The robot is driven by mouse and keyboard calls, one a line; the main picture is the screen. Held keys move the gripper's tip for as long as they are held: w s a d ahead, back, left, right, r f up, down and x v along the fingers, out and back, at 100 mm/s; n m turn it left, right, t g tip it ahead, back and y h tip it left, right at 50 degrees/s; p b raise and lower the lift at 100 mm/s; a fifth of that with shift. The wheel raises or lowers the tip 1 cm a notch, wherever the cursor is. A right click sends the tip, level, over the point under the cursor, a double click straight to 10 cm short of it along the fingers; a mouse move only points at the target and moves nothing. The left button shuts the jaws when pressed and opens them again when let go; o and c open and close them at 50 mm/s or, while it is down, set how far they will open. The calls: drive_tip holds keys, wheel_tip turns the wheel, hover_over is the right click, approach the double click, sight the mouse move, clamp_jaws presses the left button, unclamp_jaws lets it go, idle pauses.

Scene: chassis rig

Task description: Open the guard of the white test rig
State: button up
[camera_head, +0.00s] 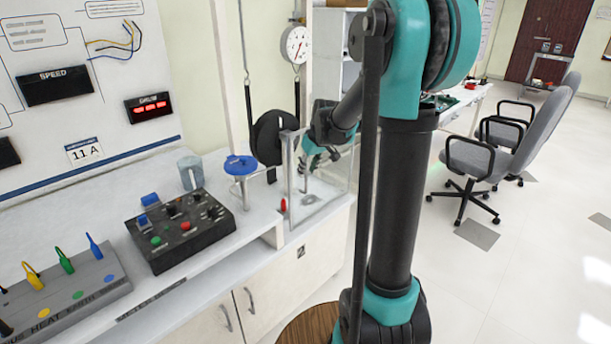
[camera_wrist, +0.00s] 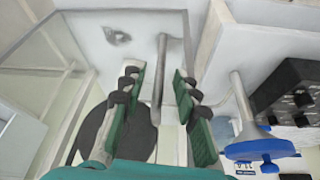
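The guard (camera_head: 336,182) of the white test rig is a clear box on the white bench, right of the black disc. Its clear panels also show at the left of the wrist view (camera_wrist: 40,58). My gripper (camera_head: 310,163) is at the guard, seen through or beside its clear panels; I cannot tell which. In the wrist view my gripper (camera_wrist: 158,82) is open, with green-padded fingers apart. A thin grey post (camera_wrist: 160,70) shows in the gap between the fingers; contact with them is not visible. The guard's hinge and exact position are unclear.
A blue-topped post (camera_head: 241,168) and a black control box (camera_head: 182,228) stand left of the guard. The black disc (camera_head: 268,140) hangs below a dial scale (camera_head: 296,45). A small red part (camera_head: 283,205) is near the guard's front corner. Open floor lies to the right.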

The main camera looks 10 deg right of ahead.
drive_tip(key=shift+x, duration=1.75)
drive_tip(key=shift+c, duration=0.4)
clamp_jaws()
